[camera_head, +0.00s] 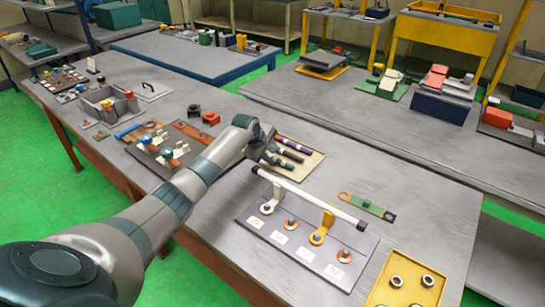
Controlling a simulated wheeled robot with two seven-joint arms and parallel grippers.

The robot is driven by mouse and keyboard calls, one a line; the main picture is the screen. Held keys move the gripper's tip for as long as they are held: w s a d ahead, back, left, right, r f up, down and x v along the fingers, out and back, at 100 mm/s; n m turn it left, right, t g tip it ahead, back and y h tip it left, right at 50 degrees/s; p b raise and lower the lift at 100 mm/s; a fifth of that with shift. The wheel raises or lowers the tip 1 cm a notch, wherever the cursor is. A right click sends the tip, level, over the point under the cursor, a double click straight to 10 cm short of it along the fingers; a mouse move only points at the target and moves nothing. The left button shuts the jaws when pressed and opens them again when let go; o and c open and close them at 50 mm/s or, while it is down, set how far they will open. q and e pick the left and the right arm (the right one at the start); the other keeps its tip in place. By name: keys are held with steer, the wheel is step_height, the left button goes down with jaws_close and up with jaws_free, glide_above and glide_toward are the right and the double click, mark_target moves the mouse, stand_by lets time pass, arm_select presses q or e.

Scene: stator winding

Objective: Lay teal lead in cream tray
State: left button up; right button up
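The cream tray (314,168) lies on the near grey table, right of my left gripper. Several short dark rods lie side by side at it, one of them purple (294,145). My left gripper (268,156) is low over the tray's left side, close to the nearest rods. Its fingers are small and dark against them, so I cannot tell whether it is open or holds one. A green strip with an orange ring at one end (368,206) lies flat to the right. My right gripper is not in view.
A grey-violet board (300,262) with rings and a raised white bar (308,196) stands in front of the tray. A yellow tray (410,272) with metal rings is at the front right. A brown board with knobbed parts (205,135) lies left of my gripper.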

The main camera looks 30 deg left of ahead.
arm_select(q)
steer(key=shift+s+f, duration=0.4)
steer(key=shift+f, duration=0.25)
steer(key=shift+r, duration=0.75)
steer(key=b+v, duration=0.2)
steer(key=v, duration=1)
steer(key=shift+w+r, duration=0.2)
steer(key=shift+w, duration=0.05)
steer(key=shift+a+r, duration=0.1)
